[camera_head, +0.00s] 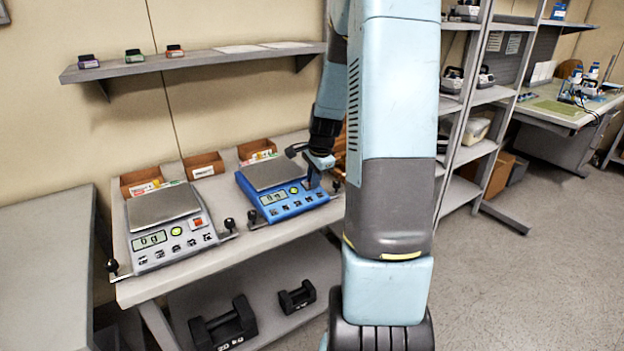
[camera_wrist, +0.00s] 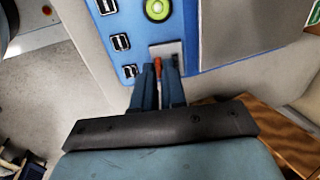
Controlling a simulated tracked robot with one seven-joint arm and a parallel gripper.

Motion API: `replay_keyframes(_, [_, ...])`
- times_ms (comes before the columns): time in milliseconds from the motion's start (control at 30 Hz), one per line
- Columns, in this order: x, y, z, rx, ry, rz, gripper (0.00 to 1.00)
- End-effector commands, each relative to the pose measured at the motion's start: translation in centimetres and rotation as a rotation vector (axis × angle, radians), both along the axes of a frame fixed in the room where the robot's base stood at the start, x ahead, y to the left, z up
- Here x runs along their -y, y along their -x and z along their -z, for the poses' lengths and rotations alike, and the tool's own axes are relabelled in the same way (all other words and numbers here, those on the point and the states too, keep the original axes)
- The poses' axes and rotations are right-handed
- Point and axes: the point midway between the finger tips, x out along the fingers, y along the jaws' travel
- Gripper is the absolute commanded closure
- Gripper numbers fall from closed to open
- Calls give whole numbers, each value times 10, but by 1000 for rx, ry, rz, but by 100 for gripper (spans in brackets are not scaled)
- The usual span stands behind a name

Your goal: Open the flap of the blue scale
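The blue scale (camera_head: 284,200) stands on the bench with a grey weighing plate, a display and a row of buttons. In the wrist view its blue panel (camera_wrist: 108,62) shows, with a lit green button. A small grey square (camera_wrist: 165,49) sits at the panel's corner, with a bit of red at its near edge; whether this is the flap, and whether it is raised, I cannot tell. My gripper (camera_wrist: 160,66) has its fingers close together at that edge, with a narrow gap. Contact is unclear. In the head view my gripper (camera_head: 313,180) is at the scale's right end.
A grey scale (camera_head: 170,230) with a red switch stands to the left. Small open boxes (camera_head: 204,166) line the back of the bench. A shelf (camera_head: 200,62) hangs above. Black weights (camera_head: 224,327) lie on the lower shelf. Storage racks (camera_head: 478,110) stand at the right.

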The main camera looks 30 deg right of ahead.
Motion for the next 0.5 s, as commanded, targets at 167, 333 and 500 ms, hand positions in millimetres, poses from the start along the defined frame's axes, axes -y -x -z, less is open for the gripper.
replay_keyframes(167, [0,0,0,0,0,0,100])
replay_keyframes(333, [0,0,0,0,0,0,100])
replay_keyframes(500, [-3,0,0,-4,-1,-1,100])
